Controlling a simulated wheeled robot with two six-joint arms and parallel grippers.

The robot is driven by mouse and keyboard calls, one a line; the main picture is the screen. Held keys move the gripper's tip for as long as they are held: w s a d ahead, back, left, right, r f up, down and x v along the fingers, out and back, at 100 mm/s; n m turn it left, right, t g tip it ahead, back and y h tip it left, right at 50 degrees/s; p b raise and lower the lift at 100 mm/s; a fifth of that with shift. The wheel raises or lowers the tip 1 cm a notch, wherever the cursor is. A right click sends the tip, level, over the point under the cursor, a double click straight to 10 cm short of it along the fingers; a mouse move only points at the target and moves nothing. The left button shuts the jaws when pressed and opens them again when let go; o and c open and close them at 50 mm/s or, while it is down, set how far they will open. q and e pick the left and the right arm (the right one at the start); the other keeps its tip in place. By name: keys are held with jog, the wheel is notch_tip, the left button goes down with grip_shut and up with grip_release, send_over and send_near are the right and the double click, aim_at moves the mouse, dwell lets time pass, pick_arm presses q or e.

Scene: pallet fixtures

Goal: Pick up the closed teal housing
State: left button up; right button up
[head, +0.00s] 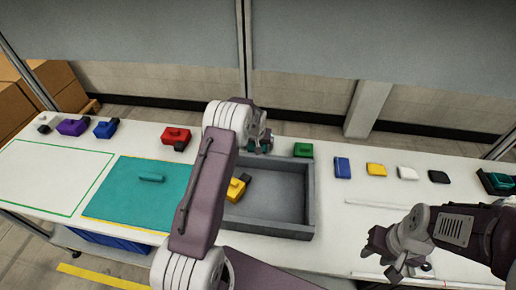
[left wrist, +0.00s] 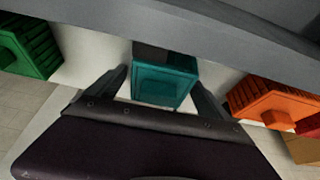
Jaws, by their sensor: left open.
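The teal housing (left wrist: 165,80) is a boxy teal block with a dark part at its far end. It sits between the two fingers of my left gripper (left wrist: 160,76) in the left wrist view. The fingers are open on either side, and I cannot tell whether they touch it. In the head view my left gripper (head: 260,142) is at the back of the table, behind the grey tray, and largely hides the housing. My right gripper (head: 383,256) is open and empty over the front right of the table.
The grey tray (head: 308,200) holds a yellow block (head: 237,189). A green block (head: 303,149) and an orange block (left wrist: 275,103) flank the housing. A teal panel (head: 120,200) lies left. A dark teal block (head: 496,182) sits far right. Small coloured blocks line the back edge.

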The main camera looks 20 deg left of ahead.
pick_arm(q)
jog(key=shift+r, duration=0.1)
jog(key=c, duration=1.6)
